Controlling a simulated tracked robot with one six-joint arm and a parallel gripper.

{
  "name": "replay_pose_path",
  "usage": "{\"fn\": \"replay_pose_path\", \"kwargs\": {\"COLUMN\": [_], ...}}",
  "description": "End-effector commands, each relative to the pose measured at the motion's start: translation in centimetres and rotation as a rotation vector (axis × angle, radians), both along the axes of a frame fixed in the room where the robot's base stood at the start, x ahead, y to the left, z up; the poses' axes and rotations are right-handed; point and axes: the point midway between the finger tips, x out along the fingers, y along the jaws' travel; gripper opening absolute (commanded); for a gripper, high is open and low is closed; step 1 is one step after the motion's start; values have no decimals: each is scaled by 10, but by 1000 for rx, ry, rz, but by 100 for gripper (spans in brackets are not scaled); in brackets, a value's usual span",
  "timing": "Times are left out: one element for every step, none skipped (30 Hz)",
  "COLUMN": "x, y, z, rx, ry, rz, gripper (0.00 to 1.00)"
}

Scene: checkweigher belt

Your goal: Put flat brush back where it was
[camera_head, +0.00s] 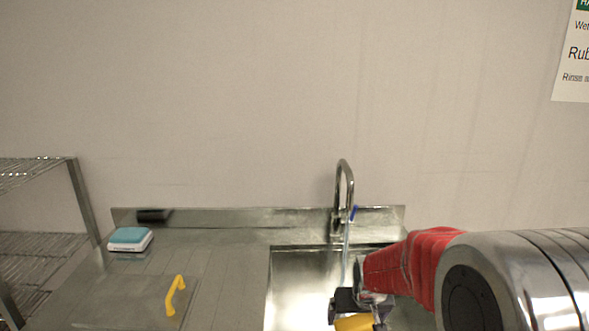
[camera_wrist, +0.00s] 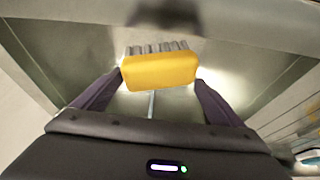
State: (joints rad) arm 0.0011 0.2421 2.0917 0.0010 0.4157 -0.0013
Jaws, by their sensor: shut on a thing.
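The flat brush, a yellow block with a row of grey bristles, shows in the wrist view (camera_wrist: 158,72) between the two dark fingers of my gripper (camera_wrist: 158,84). The gripper is shut on it. In the head view my gripper (camera_head: 358,305) is over the right part of the sink, and a yellow part of the brush (camera_head: 353,323) shows at the bottom edge of the picture. The rest of the brush is cut off or hidden there. The steel sink (camera_head: 285,290) is below.
A tap (camera_head: 345,185) rises at the back of the sink, close behind my gripper. On the steel counter (camera_head: 215,265) to the left are a blue-and-white block (camera_head: 130,239) and a yellow handle (camera_head: 175,295). A wire shelf (camera_head: 40,240) stands at the far left.

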Motion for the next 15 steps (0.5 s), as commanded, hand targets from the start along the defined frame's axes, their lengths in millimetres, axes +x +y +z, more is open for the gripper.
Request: {"fn": "replay_pose_path", "kwargs": {"x": [0, 1, 2, 3, 5, 8, 11, 15, 20, 24, 29, 35, 40, 44, 50], "y": [0, 0, 0, 1, 1, 1, 2, 2, 3, 3, 4, 4, 4, 4, 4], "z": [1, 1, 3, 4, 7, 10, 14, 19, 27, 33, 41, 52, 60, 69, 82], "rx": [0, 0, 1, 1, 2, 2, 4, 4, 6, 6, 8, 9, 8, 8, 9], "ry": [-1, -1, -1, -2, -3, -2, -1, -3, -1, -1, -1, -1, 1, 1, 1], "rz": [0, -1, -2, -4, -7, -13, -19, -26, -38, -48, -61, -79, -93, -109, -132], "gripper": [56, 56, 56, 56, 56, 56, 56, 56, 56, 56, 56, 56, 56, 56, 56]}}
